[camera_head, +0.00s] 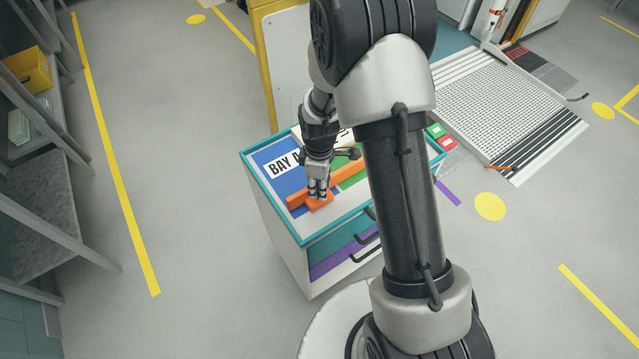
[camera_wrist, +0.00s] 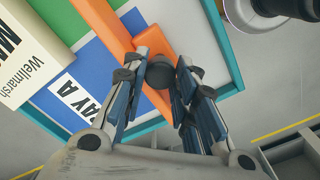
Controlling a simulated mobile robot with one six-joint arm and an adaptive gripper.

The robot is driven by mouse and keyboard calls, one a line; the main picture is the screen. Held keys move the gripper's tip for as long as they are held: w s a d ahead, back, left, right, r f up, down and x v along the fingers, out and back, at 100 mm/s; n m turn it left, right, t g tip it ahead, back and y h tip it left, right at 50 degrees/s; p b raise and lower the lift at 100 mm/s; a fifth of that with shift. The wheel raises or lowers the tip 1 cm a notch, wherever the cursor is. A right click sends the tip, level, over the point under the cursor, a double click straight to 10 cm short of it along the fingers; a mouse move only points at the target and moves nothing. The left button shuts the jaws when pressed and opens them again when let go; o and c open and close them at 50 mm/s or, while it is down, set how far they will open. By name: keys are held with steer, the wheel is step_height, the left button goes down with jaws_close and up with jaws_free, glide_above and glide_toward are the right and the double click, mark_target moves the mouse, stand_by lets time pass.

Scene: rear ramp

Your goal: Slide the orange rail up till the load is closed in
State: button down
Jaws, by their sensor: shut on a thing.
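The orange rail (camera_head: 347,174) lies across the blue and green top of a teal-edged cabinet. In the wrist view the rail (camera_wrist: 103,22) runs from the upper left to between my fingers, where an orange tab bears a dark round knob (camera_wrist: 160,72). My gripper (camera_head: 318,194) is over the rail's near end, its fingers shut on the knob. In the wrist view, my gripper's fingers (camera_wrist: 165,78) stand on both sides of the knob. A cream box (camera_wrist: 25,50) with black lettering, perhaps the load, lies on the top, apart from the rail; my arm partly hides this area in the head view.
A "BAY A" label (camera_wrist: 73,98) lies on the blue field. Small red and green items (camera_head: 440,135) sit at the cabinet's far right corner. Drawer handles (camera_head: 365,238) stick out from its front. A grey ramp (camera_head: 500,105) stands behind right.

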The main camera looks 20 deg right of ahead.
steer(key=shift+w+a, duration=0.1)
steer(key=shift+w, duration=0.15)
steer(key=c, duration=1.2)
jaws_free()
steer(key=shift+w, duration=0.1)
steer(key=shift+c, duration=0.2)
step_height(320, 180, up, 12)
